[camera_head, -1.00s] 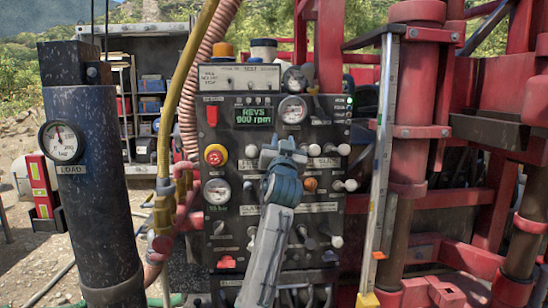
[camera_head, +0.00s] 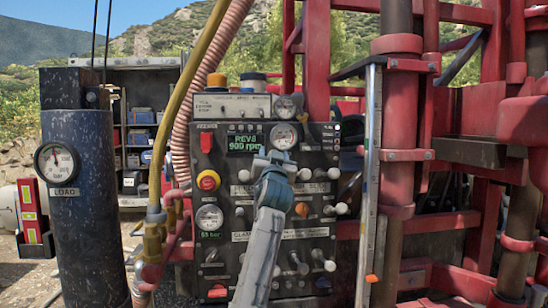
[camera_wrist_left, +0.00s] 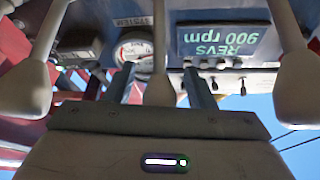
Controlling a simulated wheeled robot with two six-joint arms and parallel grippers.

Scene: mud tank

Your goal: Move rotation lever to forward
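The control panel (camera_head: 222,165) stands upright ahead of me, with several white-knobbed levers. My left gripper (camera_head: 275,158) is in front of its upper lever row and hides the levers behind it. In the left wrist view the panel appears upside down. There the two dark fingers of my left gripper (camera_wrist_left: 160,90) stand apart, with a middle lever (camera_wrist_left: 160,55) showing in the gap between them; contact with either finger is not visible. White knobs show on the left (camera_wrist_left: 25,88) and the right (camera_wrist_left: 305,85). The labels are too blurred to tell which is the rotation lever. My right gripper is out of view.
A red stop button (camera_head: 208,180) and pressure gauges are on the panel. A dark cylinder with a load gauge (camera_head: 57,162) stands at left. Yellow and pink hoses (camera_head: 180,110) run beside the panel. A metal rail (camera_head: 371,180) and red frame (camera_head: 400,130) stand at right.

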